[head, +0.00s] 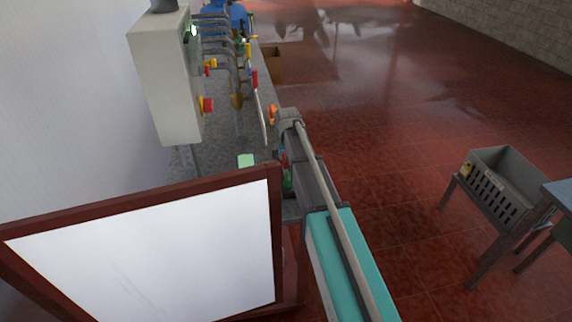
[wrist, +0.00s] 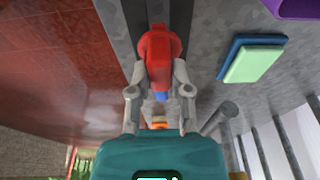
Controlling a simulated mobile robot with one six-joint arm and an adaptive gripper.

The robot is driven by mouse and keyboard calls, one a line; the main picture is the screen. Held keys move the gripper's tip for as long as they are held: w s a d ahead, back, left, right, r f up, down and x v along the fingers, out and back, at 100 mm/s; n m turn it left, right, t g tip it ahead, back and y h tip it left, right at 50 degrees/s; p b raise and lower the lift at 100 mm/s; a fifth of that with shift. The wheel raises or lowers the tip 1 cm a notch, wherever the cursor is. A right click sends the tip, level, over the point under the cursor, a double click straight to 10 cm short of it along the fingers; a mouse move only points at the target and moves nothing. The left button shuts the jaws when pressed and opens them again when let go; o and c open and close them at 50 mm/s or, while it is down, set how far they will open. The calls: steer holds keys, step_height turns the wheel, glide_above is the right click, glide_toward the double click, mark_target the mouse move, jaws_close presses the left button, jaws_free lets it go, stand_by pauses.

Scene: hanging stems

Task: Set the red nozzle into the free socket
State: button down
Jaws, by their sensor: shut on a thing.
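In the wrist view my gripper (wrist: 157,88) is shut on the red nozzle (wrist: 158,50), whose rounded red end points away from the gripper base. A small blue part (wrist: 160,96) shows between the fingers, close to the nozzle. Beyond the nozzle lies a grey surface with a dark strip (wrist: 128,30); I cannot tell whether the nozzle touches it. In the head view the gripper cannot be made out clearly. No free socket can be clearly picked out in either view.
A grey counter (head: 182,165) runs along the left wall under a grey control box (head: 165,85) and several grey pipes with coloured fittings. A framed white board (head: 150,255) stands in front. A grey slotted bin (head: 497,190) stands right. The red floor between is open.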

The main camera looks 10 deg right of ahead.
steer(key=shift+r+p, duration=0.95)
steer(key=shift+r, duration=0.05)
